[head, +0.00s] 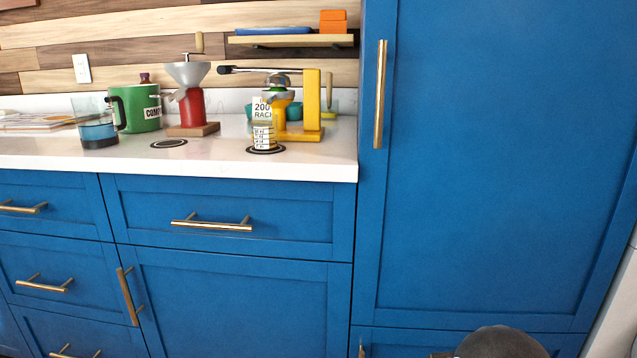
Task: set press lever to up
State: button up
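A yellow lever press (311,108) stands on the white counter near the tall blue cabinet. Its dark press lever (255,70) runs roughly level to the left from the top of the press and ends in a black knob. A dark rounded shape (500,343) at the bottom edge appears to be part of my own body. My gripper is not in view.
A red grinder (192,106), a green can (136,108) and a glass with blue contents (97,130) stand left on the counter (220,163). A shelf (290,41) hangs above the press. The tall blue cabinet (500,150) closes off the right side.

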aim_at(277, 78)
jog(key=u, duration=0.8)
jog(key=i, duration=0.35)
jog(key=z, duration=0.9)
